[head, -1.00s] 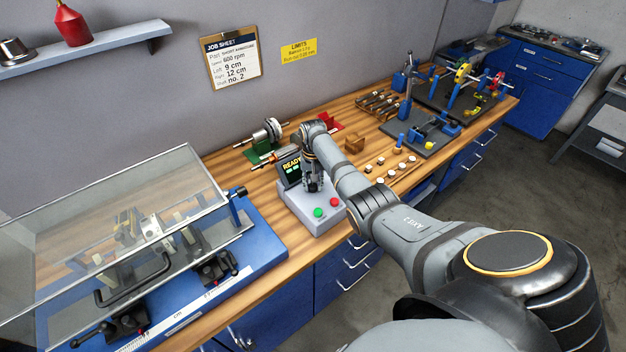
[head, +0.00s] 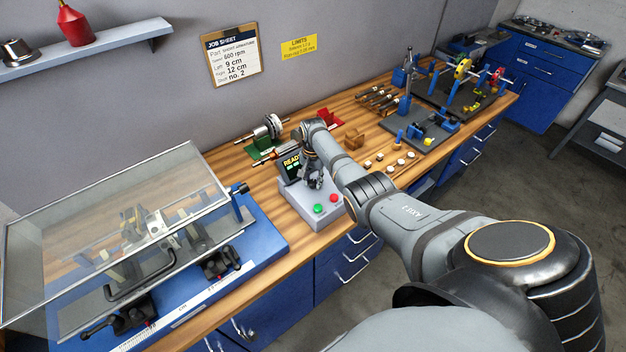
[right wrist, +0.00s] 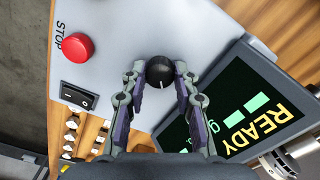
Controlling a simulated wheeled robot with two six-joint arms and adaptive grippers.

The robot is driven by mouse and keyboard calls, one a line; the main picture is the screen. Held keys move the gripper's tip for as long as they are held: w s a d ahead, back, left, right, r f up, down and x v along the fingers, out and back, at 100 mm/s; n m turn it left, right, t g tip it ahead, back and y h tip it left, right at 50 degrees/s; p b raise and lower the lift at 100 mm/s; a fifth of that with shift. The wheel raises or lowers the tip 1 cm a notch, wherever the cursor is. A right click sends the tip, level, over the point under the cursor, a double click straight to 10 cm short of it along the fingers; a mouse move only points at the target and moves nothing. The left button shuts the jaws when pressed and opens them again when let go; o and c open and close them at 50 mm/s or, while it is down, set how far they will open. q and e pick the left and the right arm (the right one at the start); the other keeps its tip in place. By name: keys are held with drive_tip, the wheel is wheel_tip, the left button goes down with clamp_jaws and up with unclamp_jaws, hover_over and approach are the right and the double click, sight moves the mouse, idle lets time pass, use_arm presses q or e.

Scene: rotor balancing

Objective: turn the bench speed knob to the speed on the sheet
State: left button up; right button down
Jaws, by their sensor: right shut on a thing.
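The speed knob (right wrist: 160,72) is a small black dial with a white pointer line, on the grey control box (head: 318,218). My right gripper (right wrist: 161,84) is shut on the knob from above, one finger on each side. In the head view my right gripper (head: 314,182) stands over the box and hides the knob. The screen (right wrist: 238,105) reads READY; its other characters are partly hidden. The job sheet (head: 233,62) on the wall gives the speed as 600 rpm. My left gripper is not in view.
A green button (head: 319,209) and a red STOP button (right wrist: 78,47) sit on the box near my gripper. A black rocker switch (right wrist: 78,96) is beside STOP. The balancing bench with its clear cover (head: 110,225) stands left. Several small pale pieces (head: 390,160) lie right.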

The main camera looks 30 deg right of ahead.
sight(313, 182)
drive_tip(key=shift+w+r, duration=0.1)
drive_tip(key=shift+r, duration=0.05)
drive_tip(key=c, duration=1)
unclamp_jaws()
wheel_tip(313, 182, up, 12)
drive_tip(key=shift+f, duration=0.1)
